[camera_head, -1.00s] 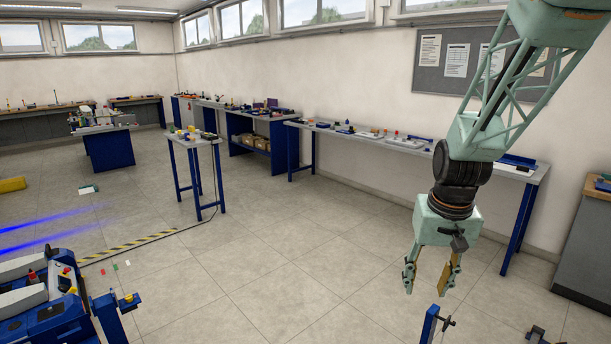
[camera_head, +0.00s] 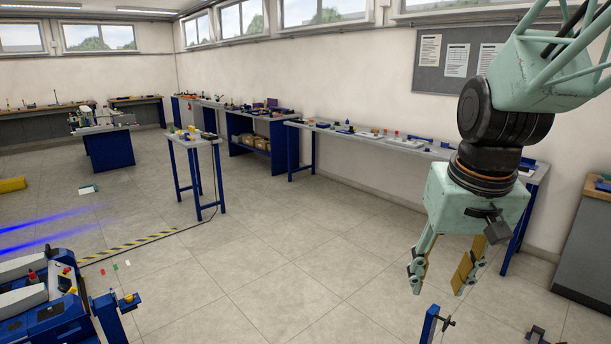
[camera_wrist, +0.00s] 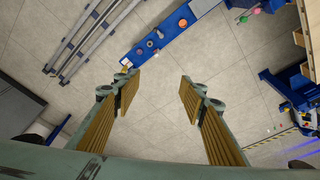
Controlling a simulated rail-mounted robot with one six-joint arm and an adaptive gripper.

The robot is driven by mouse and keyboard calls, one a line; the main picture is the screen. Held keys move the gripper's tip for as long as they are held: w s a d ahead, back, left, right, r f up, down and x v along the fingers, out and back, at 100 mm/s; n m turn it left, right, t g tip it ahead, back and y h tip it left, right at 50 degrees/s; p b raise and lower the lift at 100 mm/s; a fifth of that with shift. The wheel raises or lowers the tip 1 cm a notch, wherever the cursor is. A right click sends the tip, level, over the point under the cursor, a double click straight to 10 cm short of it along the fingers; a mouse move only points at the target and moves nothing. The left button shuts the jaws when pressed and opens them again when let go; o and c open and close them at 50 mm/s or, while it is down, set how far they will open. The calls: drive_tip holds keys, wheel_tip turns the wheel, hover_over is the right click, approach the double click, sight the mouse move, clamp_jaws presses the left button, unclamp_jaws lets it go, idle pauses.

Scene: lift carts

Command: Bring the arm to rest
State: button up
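My gripper (camera_head: 441,283) hangs at the right of the head view, pointing down over the tiled floor. Its two fingers with yellow-brown pads stand well apart, with nothing between them. In the wrist view my gripper (camera_wrist: 156,97) is also open and empty, with bare floor tiles between the pads. A blue beam-like part (camera_wrist: 170,32) lies beyond the fingertips in that view, apart from them.
A long wall bench (camera_head: 365,146) with small items stands behind my arm. A small blue-legged table (camera_head: 194,142) stands mid-room. Blue machinery (camera_head: 48,312) fills the lower left. A grey cabinet (camera_head: 585,245) stands at the right. The central floor is clear.

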drive_tip(key=s+a+r, duration=0.2)
drive_tip(key=s+r, duration=0.1)
drive_tip(key=s, duration=0.8)
drive_tip(key=s+a+r+n+t, duration=0.1)
drive_tip(key=s+a+r, duration=0.1)
drive_tip(key=s, duration=0.9)
drive_tip(key=shift+v, duration=0.85)
drive_tip(key=shift+w+d, duration=0.1)
drive_tip(key=shift+d, duration=0.05)
